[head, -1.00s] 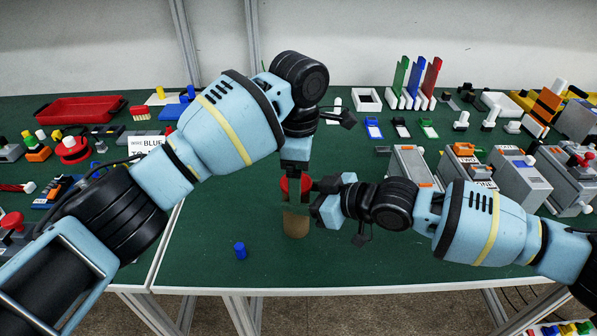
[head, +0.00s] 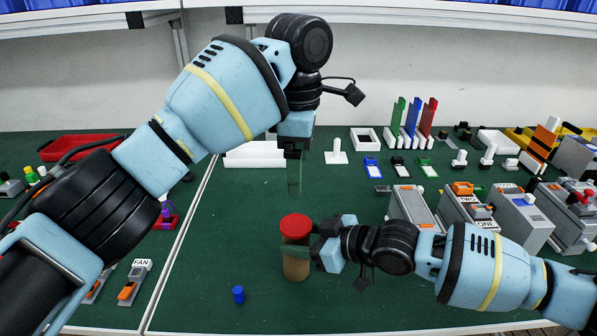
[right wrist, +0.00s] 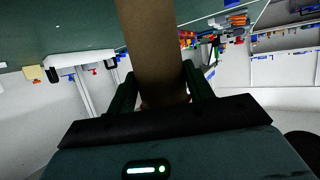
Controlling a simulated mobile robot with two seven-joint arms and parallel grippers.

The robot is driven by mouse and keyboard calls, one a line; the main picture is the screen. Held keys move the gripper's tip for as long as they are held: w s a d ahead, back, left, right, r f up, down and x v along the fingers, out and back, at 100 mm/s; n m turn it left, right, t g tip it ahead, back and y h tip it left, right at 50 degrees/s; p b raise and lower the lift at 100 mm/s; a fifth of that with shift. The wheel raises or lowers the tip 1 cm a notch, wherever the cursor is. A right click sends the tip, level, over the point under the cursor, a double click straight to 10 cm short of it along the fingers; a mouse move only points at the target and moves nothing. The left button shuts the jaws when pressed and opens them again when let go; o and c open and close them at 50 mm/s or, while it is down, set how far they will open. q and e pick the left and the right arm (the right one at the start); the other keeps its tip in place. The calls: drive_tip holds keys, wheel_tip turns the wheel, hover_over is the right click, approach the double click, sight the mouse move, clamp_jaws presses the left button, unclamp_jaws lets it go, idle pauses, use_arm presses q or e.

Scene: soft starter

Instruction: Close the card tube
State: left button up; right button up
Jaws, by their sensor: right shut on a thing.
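The brown card tube (head: 296,268) stands upright on the green table, with the red cap (head: 295,224) sitting on its top end. My right gripper (head: 298,252) is shut on the tube from the right, below the cap. In the right wrist view the tube (right wrist: 153,45) runs between the two dark fingers. My left gripper (head: 293,174) hangs just above the red cap, pointing down, clear of it and empty. Its fingers are seen nearly edge-on, so their gap is hard to read.
Grey switch boxes (head: 414,208) stand on the right behind my right arm. A white peg on a base (head: 336,152) stands behind. The table around the tube is mostly clear.

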drive_tip(key=o, duration=1.5)
drive_tip(key=shift+c, duration=0.2)
drive_tip(key=v, duration=0.8)
drive_tip(key=shift+a, duration=0.1)
drive_tip(key=shift+f, duration=0.1)
